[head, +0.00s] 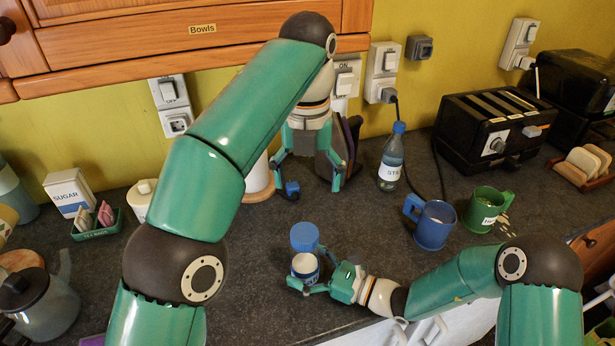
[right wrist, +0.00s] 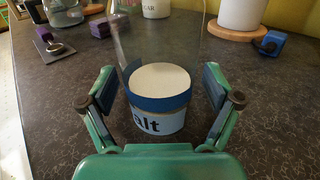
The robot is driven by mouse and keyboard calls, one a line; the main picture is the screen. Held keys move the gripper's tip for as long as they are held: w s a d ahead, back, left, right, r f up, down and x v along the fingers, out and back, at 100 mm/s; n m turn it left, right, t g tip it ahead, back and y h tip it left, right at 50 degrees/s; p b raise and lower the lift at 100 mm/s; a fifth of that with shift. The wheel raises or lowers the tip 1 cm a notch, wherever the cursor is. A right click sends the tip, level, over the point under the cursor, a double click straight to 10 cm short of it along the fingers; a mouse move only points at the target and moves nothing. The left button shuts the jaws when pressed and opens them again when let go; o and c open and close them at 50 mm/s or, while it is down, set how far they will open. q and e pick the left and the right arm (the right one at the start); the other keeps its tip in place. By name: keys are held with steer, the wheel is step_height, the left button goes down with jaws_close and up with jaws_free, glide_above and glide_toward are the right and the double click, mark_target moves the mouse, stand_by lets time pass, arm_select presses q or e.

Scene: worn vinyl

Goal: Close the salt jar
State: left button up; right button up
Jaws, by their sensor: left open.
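The salt jar (head: 305,267) stands in the middle of the counter, upright, with its blue lid (head: 304,236) in line above its mouth. I cannot tell how firmly the lid is seated. In the right wrist view the jar (right wrist: 159,121) shows clear walls, white salt and a label reading "alt"; its top is out of frame. My left gripper (head: 313,188) is open and empty, higher and behind the jar, apart from the lid.
A blue mug (head: 434,226) and a green mug (head: 487,209) stand right of the jar. A sugar box (head: 70,190) is at left. The counter around the jar is mostly clear.

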steer(key=shift+d, duration=0.1)
steer(key=v, duration=1.1)
steer(key=shift+d, duration=0.15)
steer(key=shift+s+d+f, duration=0.1)
steer(key=shift+s+d, duration=0.05)
steer(key=shift+d, duration=0.1)
